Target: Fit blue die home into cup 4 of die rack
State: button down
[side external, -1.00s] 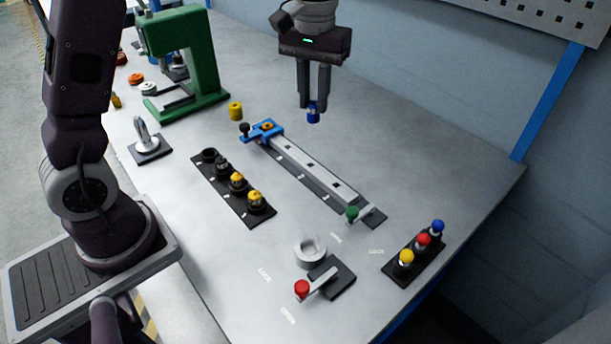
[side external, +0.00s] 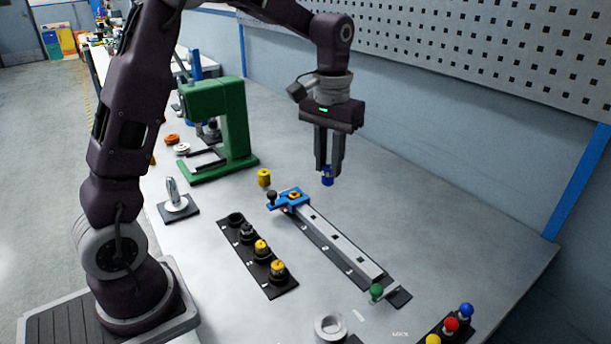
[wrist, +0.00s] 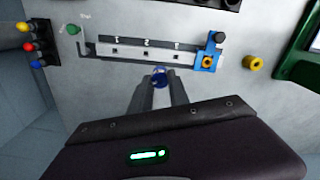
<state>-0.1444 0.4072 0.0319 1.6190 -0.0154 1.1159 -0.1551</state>
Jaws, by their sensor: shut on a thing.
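My gripper (side external: 328,172) points down and is shut on the blue die (side external: 327,180). It holds the die above the table, behind the slotted rail in the side view. In the wrist view the blue die (wrist: 160,80) sits between the fingertips (wrist: 165,88), beside the rail. The black die rack (side external: 274,283) lies on the table, on the near side of the rail. Its two front cups hold yellow-topped dies (side external: 278,268). The cup behind them holds something dark and grey; the farthest cup (side external: 236,219) looks empty. I cannot read which cup is 4.
The slotted rail (side external: 343,245) with a blue clamp (side external: 290,198) lies between my gripper and the rack. A loose yellow cylinder (side external: 264,177) stands near the clamp. A green press (side external: 217,120) stands at the back left. Colored knobs (side external: 451,324) stand front right.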

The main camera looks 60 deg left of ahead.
jog(key=s+a+f+n, duration=0.2)
jog(key=s+a+n, duration=0.1)
jog(key=s+a, duration=0.5)
jog(key=s+a+f+n, duration=0.2)
jog(key=s+a+f, duration=0.1)
jog(key=s+a, duration=0.45)
jog(key=shift+d+f, duration=0.15)
jog(key=shift+f, duration=1.4)
jog(key=shift+d+f, duration=0.1)
jog(key=shift+f, duration=1.4)
jog(key=shift+f, duration=0.3)
jog(key=shift+f, duration=1)
jog(key=c, duration=1.2)
grip_release()
jog(key=shift+o, duration=0.2)
